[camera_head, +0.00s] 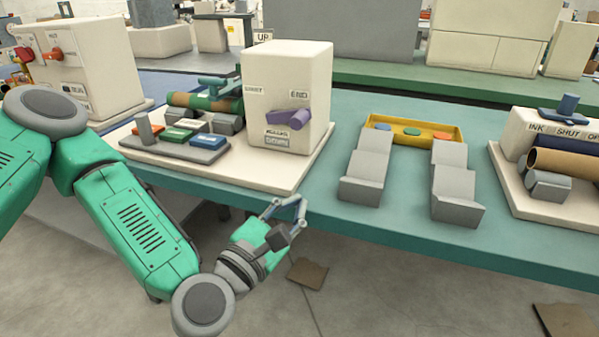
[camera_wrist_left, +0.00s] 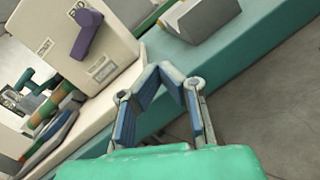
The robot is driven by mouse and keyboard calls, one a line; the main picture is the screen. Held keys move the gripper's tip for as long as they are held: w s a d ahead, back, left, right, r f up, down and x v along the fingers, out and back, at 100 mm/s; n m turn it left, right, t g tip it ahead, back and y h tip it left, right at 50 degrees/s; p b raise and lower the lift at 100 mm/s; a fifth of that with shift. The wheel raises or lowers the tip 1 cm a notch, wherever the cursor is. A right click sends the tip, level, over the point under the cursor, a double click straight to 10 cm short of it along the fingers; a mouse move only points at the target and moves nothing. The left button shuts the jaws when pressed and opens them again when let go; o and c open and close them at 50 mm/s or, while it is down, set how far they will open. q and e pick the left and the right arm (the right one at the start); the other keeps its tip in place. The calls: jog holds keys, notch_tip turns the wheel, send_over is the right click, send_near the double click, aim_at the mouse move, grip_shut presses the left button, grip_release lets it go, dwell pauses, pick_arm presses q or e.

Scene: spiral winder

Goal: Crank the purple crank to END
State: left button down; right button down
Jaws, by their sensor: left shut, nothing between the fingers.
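The purple crank (camera_head: 290,118) sits on the front face of a cream box (camera_head: 285,75). Labels surround it, with END at its upper right and another at its upper left. Its handle points right and slightly up, toward the END side. In the left wrist view the crank (camera_wrist_left: 86,36) shows at the upper left, clear of the fingers. My left gripper (camera_head: 290,208) is in front of the table edge, below the box and apart from the crank. Its fingertips (camera_wrist_left: 172,72) meet with nothing between them. My right gripper is in neither view.
A grey block with green, orange and blue buttons (camera_head: 180,138) and a green-and-brown roller stand left of the box. Grey cradles (camera_head: 365,168) and a yellow tray (camera_head: 440,131) lie to the right. An ink unit (camera_head: 545,125) stands farther right. The teal table edge lies beside my gripper.

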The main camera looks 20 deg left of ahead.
aim_at(284, 120)
pick_arm(q)
jog(key=w+a+r+n+t+y, duration=0.2)
jog(key=a+r+n+t+y, duration=0.15)
jog(key=r+n, duration=0.2)
jog(key=shift+g, duration=0.45)
jog(key=x, duration=0.3)
jog(key=b+x, duration=0.1)
jog(key=x, duration=0.2)
jog(key=f+b+x, duration=0.1)
jog(key=x, duration=0.2)
jog(key=shift+w+a, duration=0.15)
jog(key=shift+a, duration=0.1)
jog(key=shift+r, duration=0.1)
